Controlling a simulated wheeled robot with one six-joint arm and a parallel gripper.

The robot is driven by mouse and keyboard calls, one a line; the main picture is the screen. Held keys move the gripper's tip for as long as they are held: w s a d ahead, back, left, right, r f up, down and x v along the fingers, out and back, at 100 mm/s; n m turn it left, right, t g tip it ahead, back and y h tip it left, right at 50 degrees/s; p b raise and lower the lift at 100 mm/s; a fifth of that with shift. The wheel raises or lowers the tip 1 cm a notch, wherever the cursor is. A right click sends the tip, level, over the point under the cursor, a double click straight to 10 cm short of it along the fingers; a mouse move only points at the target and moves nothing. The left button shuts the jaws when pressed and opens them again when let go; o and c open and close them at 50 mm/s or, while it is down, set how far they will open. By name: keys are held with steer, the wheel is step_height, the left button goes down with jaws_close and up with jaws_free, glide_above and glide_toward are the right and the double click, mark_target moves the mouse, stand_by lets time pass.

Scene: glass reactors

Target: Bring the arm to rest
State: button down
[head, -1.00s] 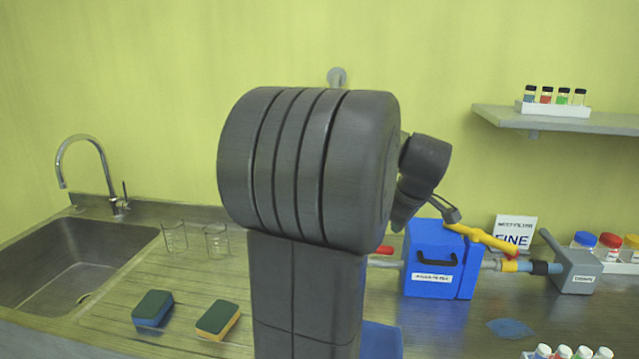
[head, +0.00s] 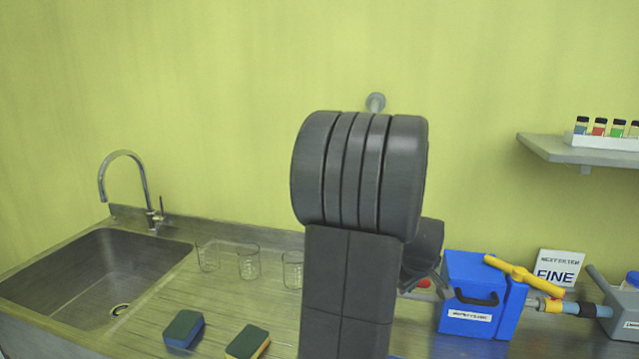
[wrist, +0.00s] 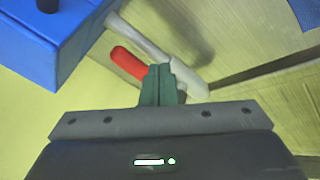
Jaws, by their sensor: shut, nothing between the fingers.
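My arm, dark grey, stands upright across the middle of the head view and hides part of the counter. My gripper (wrist: 161,84) shows in the wrist view with its green fingers together and nothing held. Its tips appear near a red-handled part (wrist: 128,63) beside a pale pipe; I cannot tell how far apart they are. In the head view the fingertips are mostly hidden behind or beside my arm. A blue box (head: 470,310) with a yellow lever (head: 523,275) stands to the right of my arm, and it also shows in the wrist view (wrist: 45,35).
A sink (head: 95,270) is at the left, with several glass beakers (head: 248,262) on the counter beside it. Two sponges (head: 184,329) lie in front. A shelf (head: 590,152) with a vial rack is on the right wall. A grey device (head: 618,308) stands far right.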

steer(key=shift+s+a+f+m+h, duration=0.15)
steer(key=shift+a+m+h, duration=0.1)
steer(key=shift+a+m, duration=0.25)
steer(key=shift+s+a+m+h, duration=0.15)
steer(key=shift+a+m+h, duration=0.1)
steer(key=shift+a+m, duration=0.2)
steer(key=shift+d, duration=0.2)
